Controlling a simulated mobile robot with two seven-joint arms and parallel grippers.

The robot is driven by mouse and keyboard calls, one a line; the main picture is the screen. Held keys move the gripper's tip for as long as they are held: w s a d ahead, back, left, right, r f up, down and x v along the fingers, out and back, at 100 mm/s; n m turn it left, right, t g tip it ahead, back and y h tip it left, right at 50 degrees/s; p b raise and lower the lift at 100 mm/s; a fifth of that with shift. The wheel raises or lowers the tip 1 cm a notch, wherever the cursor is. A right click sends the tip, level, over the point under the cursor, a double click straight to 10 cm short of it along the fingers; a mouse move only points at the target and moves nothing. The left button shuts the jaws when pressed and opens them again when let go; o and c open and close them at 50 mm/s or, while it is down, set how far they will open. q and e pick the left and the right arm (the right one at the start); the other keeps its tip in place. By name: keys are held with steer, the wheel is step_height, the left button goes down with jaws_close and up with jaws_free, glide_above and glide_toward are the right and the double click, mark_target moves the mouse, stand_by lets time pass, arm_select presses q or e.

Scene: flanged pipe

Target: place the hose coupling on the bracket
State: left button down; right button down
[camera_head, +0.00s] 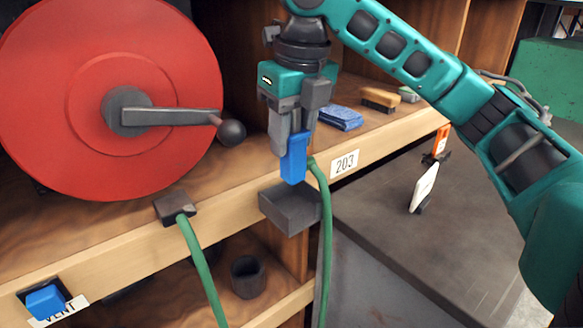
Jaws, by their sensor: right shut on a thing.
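The hose coupling (295,158) is a blue block held upright, pointing down, in my right gripper (291,130). The gripper is shut on its upper part. A green hose (324,215) runs down beside the coupling; where it joins the coupling is hard to see. The dark grey bracket (290,208) sticks out from the front edge of the wooden shelf. The coupling's lower end is at the bracket's top in the picture; I cannot tell whether they touch. My left gripper is not in view.
A large red reel (60,95) with a crank handle (165,116) stands left. A second hose (197,265) leaves a dark block on the shelf edge. A blue sponge (340,117) and a brush (380,98) lie behind. A blue piece (45,300) sits lower left.

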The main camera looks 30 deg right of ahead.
mark_target(293, 171)
steer(key=shift+s+d+f, duration=0.1)
steer(key=shift+d+f, duration=0.1)
steer(key=shift+f, duration=0.75)
step_height(293, 171, down, 4)
steer(key=shift+r+b, duration=0.1)
steer(key=shift+b, duration=0.55)
steer(key=shift+a+f, duration=0.1)
steer(key=shift+f, duration=0.2)
steer(key=c, duration=1.1)
jaws_free()
steer(key=shift+f, duration=0.2)
steer(key=o, duration=0.4)
